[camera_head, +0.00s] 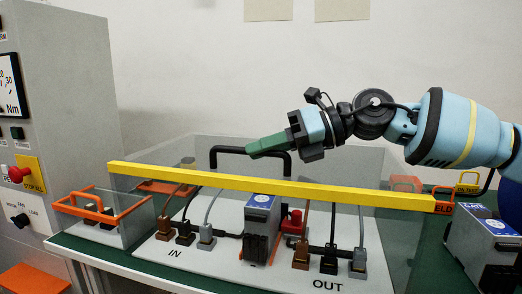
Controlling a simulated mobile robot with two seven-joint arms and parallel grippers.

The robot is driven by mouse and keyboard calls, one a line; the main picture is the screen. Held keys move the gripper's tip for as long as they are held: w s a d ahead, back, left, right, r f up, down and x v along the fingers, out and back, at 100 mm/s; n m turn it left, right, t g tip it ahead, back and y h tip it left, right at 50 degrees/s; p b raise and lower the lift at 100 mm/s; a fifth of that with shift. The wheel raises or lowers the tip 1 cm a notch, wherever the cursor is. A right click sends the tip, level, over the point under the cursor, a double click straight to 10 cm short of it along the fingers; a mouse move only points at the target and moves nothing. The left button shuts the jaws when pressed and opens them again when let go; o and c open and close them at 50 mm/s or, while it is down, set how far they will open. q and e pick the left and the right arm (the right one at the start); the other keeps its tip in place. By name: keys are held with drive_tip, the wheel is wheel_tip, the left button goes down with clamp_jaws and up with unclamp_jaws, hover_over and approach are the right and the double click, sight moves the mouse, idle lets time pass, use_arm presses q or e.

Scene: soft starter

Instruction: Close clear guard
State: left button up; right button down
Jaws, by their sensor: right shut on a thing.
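The clear guard (150,168) is a see-through box-like cover with a yellow bar (270,185) along its near upper edge. Its black arched handle (225,149) stands up behind the yellow bar. My right arm comes in from the right, and my right gripper (252,150) is shut on the handle's top bar. The green fingers hide part of that bar. The guard spans a white board marked IN and OUT, with a blue-and-grey soft starter unit (260,225) in the middle. My left gripper is not in view.
A small clear bin with an orange rim (75,209) stands at the left. A grey control cabinet (65,90) with a red stop button (17,174) is far left. Another blue-and-grey unit (485,245) stands at the right. Several cables and plugs sit on the white board (205,262).

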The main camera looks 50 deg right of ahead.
sight(305, 173)
drive_tip(key=shift+f, duration=0.35)
drive_tip(key=shift+r, duration=0.15)
drive_tip(key=c, duration=1.5)
unclamp_jaws()
drive_tip(key=shift+o, duration=0.2)
drive_tip(key=shift+s+d+r, duration=0.1)
drive_tip(key=shift+b+v, duration=0.4)
drive_tip(key=shift+v, duration=0.85)
drive_tip(key=b+v, duration=0.1)
drive_tip(key=v, duration=0.3)
drive_tip(key=shift+s+d+r, duration=0.1)
drive_tip(key=shift+s+d, duration=0.2)
drive_tip(key=shift+s, duration=0.1)
